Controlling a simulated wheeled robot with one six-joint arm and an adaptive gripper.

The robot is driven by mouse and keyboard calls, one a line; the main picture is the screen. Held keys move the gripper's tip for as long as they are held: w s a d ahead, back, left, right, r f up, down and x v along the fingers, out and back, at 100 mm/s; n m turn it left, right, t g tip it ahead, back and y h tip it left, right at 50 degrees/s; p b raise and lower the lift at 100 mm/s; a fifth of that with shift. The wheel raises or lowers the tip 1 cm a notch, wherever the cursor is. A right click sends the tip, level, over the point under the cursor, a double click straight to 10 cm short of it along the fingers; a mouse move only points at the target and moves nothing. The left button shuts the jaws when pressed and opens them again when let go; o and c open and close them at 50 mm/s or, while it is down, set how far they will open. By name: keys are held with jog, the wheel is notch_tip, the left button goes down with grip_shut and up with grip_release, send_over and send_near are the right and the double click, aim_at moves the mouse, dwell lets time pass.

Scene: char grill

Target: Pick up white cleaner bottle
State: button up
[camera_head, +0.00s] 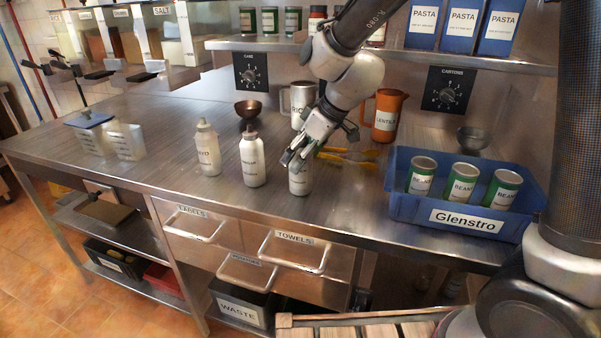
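Three white bottles stand upright on the steel counter. The left one (207,153), with a label that seems to read MAYO, and the middle one (252,160) have pointed or capped tops. The right one (300,181) is directly below and behind my gripper, which hides its top. I cannot read which label says cleaner. My gripper (292,157) reaches down from the upper right, with its fingertips at the top of the right bottle. I cannot tell whether the fingers touch it or how far apart they are.
A blue bin (400,207) with green BEANS cans (463,183) stands to the right. Behind my gripper are a RICE pitcher (297,97), a copper LENTILS pitcher (387,116) and yellow-handled tongs (345,160). Clear containers (125,141) stand left. The counter's front left is clear.

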jog(key=shift+w+a+f, duration=0.1)
jog(key=shift+a+f, duration=0.1)
jog(key=shift+f, duration=0.3)
jog(key=c, duration=1.4)
jog(key=shift+r, duration=0.15)
